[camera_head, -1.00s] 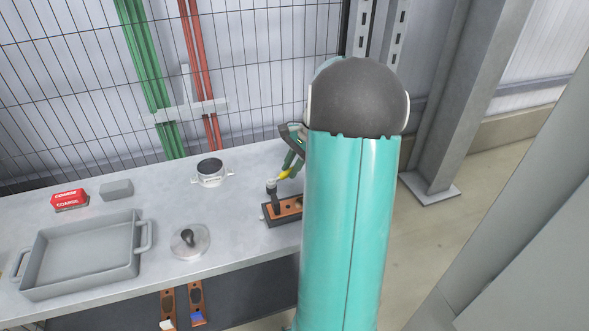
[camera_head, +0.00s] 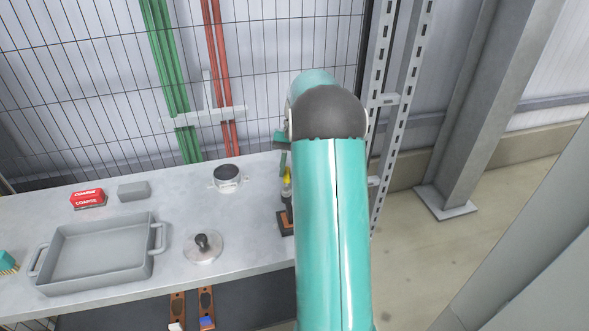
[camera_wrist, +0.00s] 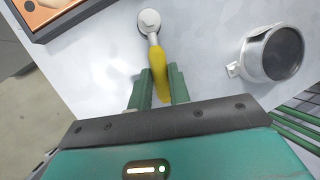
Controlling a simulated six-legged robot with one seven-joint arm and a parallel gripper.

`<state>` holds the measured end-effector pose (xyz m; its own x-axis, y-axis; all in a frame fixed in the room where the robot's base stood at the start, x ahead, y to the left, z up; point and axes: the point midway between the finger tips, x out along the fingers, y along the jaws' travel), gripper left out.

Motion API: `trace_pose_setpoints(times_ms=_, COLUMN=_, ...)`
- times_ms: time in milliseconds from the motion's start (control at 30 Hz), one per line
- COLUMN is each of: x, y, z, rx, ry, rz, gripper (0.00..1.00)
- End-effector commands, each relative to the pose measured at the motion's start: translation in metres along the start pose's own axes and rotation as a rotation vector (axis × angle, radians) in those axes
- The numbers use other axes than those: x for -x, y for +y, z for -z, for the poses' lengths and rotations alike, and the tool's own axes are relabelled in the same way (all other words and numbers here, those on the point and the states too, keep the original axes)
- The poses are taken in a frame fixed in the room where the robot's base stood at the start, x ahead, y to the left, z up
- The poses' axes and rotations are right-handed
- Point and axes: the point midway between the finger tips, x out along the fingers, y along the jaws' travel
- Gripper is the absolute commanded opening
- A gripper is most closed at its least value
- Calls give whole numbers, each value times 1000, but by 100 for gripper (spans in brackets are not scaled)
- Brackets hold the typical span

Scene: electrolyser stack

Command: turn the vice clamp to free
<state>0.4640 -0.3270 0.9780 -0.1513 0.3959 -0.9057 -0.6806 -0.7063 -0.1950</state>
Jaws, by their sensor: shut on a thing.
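The vice clamp shows in the wrist view as a yellow handle (camera_wrist: 158,66) on a grey metal arm with a round pivot (camera_wrist: 149,20). My gripper (camera_wrist: 162,86) is shut on the yellow handle, with a green finger on either side of it. In the wrist view a copper-coloured block in a dark frame (camera_wrist: 55,12) is at the upper left.
On the grey bench (camera_head: 185,185) are a round cup with a dark top (camera_head: 227,177), a lidded disc with a knob (camera_head: 203,248), a grey tray (camera_head: 100,255), a red block (camera_head: 88,199) and a grey block (camera_head: 133,191). A wire mesh wall (camera_head: 90,100) stands behind.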

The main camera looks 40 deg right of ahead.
Motion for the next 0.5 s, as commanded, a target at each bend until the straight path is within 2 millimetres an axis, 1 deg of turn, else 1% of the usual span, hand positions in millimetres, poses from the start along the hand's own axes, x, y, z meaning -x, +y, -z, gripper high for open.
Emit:
trace_pose_setpoints(times_ms=33, x=0, y=-4, z=1, rx=36, ry=-5, rz=-15, gripper=0)
trace_pose_setpoints(times_ms=233, x=-2, y=-13, z=1, rx=154, ry=-30, rz=-64, gripper=0)
trace_pose_setpoints(times_ms=500, x=-3, y=-18, z=0, rx=238, ry=-48, rz=-98, gripper=0)
